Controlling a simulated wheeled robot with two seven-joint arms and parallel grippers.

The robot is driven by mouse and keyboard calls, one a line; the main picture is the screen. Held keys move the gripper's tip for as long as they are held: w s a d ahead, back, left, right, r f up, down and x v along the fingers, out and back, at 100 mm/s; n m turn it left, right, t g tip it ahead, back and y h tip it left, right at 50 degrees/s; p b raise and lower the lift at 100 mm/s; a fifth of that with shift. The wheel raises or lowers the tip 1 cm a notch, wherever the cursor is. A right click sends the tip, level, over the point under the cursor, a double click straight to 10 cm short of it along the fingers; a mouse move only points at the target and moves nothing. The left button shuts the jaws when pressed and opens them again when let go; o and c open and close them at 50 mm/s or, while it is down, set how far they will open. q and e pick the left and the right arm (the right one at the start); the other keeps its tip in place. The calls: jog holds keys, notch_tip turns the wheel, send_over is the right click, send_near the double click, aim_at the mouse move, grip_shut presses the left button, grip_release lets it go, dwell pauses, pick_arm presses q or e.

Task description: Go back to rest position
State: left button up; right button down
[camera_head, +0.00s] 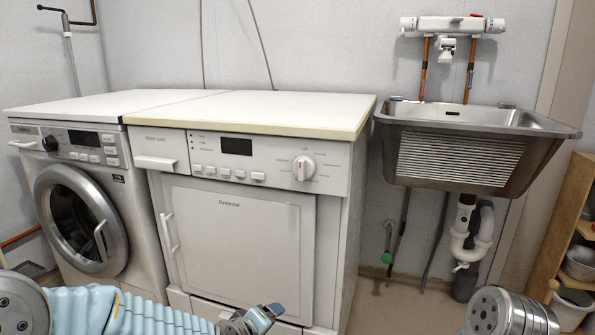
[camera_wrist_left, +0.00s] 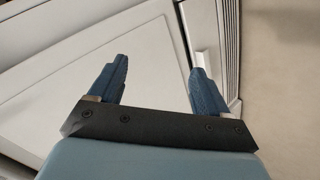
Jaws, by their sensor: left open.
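My left arm comes in along the bottom left in the head view. A white appliance front with a pale handle shows beyond the fingers. Part of my right arm shows at the bottom right of the head view, but its gripper is out of the picture.
A steel washtub basin (camera_head: 470,150) hangs on the wall at right, below a tap (camera_head: 450,27). A wooden shelf (camera_head: 565,220) stands at the right edge. Floor shows below the basin.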

pick_arm(q)
jog(key=s+a+f+m+g, duration=0.25)
jog(key=s+f, duration=0.25)
jog(key=f, duration=0.5)
jog(key=s+a+f+m+g, duration=0.1)
jog(key=s+f+g, duration=0.3)
jog(key=f, duration=0.6)
jog(key=s+a+f+m+g, duration=0.1)
jog(key=s+f, duration=0.3)
jog(key=s, duration=0.2)
jog(key=s+f+m+g, duration=0.2)
jog(key=s+f, duration=0.2)
jog(key=s, duration=0.3)
notch_tip(320, 180, up, 12)
jog(key=p, duration=1.2)
jog(key=shift+s+d+f+h+p, duration=0.15)
jog(key=shift+s+d+h+p, duration=0.05)
jog(key=shift+s+h+p, duration=0.15)
